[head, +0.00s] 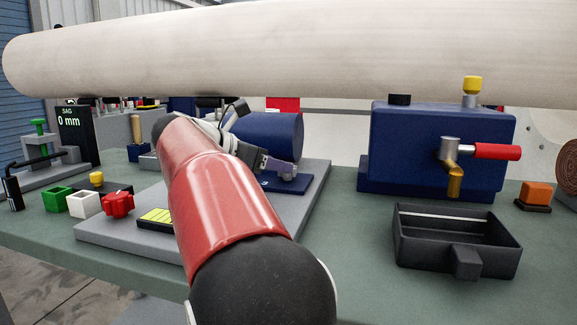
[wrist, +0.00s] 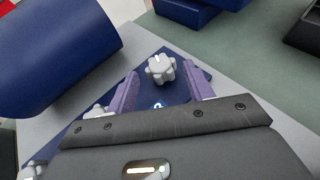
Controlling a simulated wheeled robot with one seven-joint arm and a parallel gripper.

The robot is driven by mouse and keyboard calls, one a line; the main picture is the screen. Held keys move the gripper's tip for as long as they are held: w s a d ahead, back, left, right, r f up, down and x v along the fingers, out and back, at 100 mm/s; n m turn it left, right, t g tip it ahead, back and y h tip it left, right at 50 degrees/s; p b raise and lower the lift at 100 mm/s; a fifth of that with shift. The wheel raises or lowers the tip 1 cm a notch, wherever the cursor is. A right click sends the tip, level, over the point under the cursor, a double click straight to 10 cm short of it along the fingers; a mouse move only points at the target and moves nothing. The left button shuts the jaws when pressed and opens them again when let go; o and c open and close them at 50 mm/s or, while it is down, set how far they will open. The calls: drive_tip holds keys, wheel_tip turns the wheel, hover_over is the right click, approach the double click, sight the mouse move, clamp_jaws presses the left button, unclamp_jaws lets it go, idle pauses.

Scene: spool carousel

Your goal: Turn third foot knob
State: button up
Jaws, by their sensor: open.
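In the wrist view a pale grey lobed foot knob (wrist: 160,69) stands on the corner of a blue foot plate (wrist: 176,92). A second similar knob (wrist: 95,110) is partly hidden behind my left finger, and part of a third (wrist: 33,170) shows at the lower left edge. In the head view my gripper (head: 280,168) is low over the blue foot plate (head: 290,186), mostly hiding the knobs.
A dark blue cylinder (head: 276,134) stands close behind my gripper. A large pale roll (head: 300,45) spans above. To the right are a blue box with a red-handled valve (head: 430,150) and a black tray (head: 455,250). A red knob (head: 117,204) sits at left.

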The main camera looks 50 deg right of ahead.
drive_tip(key=shift+x, duration=2.35)
drive_tip(key=shift+c, duration=0.3)
drive_tip(key=shift+r, duration=0.1)
drive_tip(key=c, duration=0.9)
drive_tip(key=shift+n+t, duration=0.3)
